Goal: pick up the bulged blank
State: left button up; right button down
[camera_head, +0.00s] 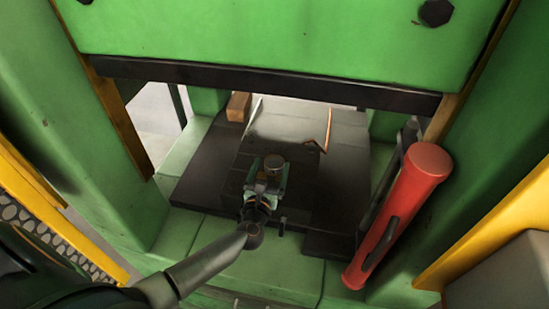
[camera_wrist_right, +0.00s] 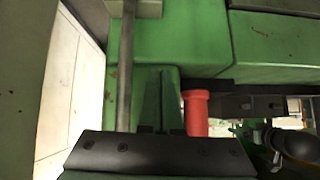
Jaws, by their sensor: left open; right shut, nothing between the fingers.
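The gripper hides the blank's lower part. My left gripper also shows small in the right wrist view (camera_wrist_right: 264,133), at the right edge. My right gripper (camera_wrist_right: 162,100) is shut and empty, away from the blank, which I cannot make out in that view.
The green press head (camera_head: 290,40) with a dark lower edge hangs over the bed. Green columns stand at both sides. A red cylinder (camera_head: 398,215) leans at the right, and it also shows in the right wrist view (camera_wrist_right: 196,112). A brown block (camera_head: 239,106) lies at the back left.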

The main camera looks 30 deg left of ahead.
aim_at(275, 159)
pick_arm(q)
jog(key=shift+x, duration=1.3)
jog(key=shift+c, duration=0.3)
grip_shut()
